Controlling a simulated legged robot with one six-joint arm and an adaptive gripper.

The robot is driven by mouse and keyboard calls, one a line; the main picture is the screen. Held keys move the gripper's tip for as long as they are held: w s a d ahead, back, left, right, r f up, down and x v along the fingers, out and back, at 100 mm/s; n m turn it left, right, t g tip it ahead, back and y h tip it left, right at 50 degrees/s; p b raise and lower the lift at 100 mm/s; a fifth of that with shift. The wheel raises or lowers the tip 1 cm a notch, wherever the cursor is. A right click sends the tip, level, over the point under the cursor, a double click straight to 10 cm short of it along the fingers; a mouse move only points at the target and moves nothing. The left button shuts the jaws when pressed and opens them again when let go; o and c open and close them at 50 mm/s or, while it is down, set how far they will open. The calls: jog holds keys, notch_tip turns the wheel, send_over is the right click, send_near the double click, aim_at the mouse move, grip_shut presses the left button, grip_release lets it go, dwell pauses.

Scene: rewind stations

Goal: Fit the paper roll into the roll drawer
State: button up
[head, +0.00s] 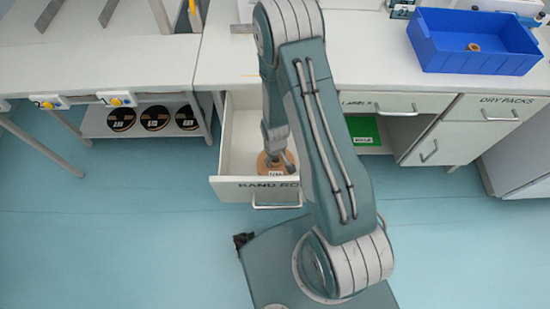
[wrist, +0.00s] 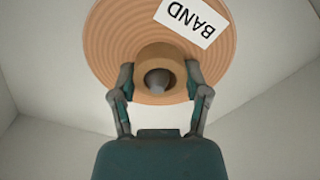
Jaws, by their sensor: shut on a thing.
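The paper roll is an orange-tan disc with a white label reading BAND and a raised hub around a central hole. It shows in the head view (head: 262,166) low inside the roll drawer, and large in the wrist view (wrist: 115,60). The roll drawer (head: 232,188) is pulled open, with BAND RO... on its front; my arm covers part of it. My gripper (wrist: 160,80) reaches down into the drawer, its two fingers shut on the roll's hub from both sides. Pale drawer walls surround the roll in the wrist view. I cannot tell whether the roll touches the drawer floor.
A blue bin (head: 470,62) with a small tan ring (head: 473,47) stands on the counter (head: 365,70) at right. Closed drawers (head: 485,108) are below it. Black reels (head: 155,118) sit on a low shelf at left. The floor in front is clear.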

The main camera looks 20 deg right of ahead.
jog(key=o, duration=1.1)
jog(key=shift+c, duration=0.2)
jog(key=shift+o, duration=1.1)
jog(key=shift+d, duration=0.15)
jog(key=shift+r, duration=0.1)
notch_tip(320, 180, up, 30)
jog(key=s+m+t, duration=0.1)
jog(key=t, duration=0.1)
jog(key=s+r+m+t, duration=0.2)
jog(key=s+r+t, duration=0.1)
jog(key=s+r, duration=1)
notch_tip(320, 180, up, 2)
jog(key=shift+s+r+t, duration=0.25)
jog(key=shift+t, duration=0.05)
